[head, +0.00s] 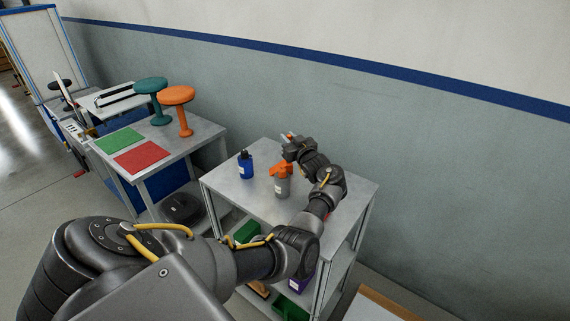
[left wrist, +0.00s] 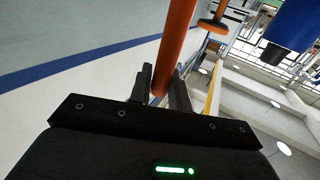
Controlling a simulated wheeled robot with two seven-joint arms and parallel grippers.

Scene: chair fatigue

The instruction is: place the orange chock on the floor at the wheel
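My left gripper (head: 289,138) is above the back of the grey shelf unit's top (head: 325,188), pointing away to the left. In the left wrist view a smooth orange bar (left wrist: 175,45) runs up from between the two fingers (left wrist: 163,90), which stand close on both sides of it. Only a small orange bit shows at the fingertips in the head view, so I cannot tell whether the bar is part of the chock. No separate orange chock on the floor and no wheel can be made out. My right gripper is out of view.
A grey bottle (head: 282,187) with an orange head and a blue bottle (head: 246,165) stand on the shelf unit, close to my left arm. A wall stands behind.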

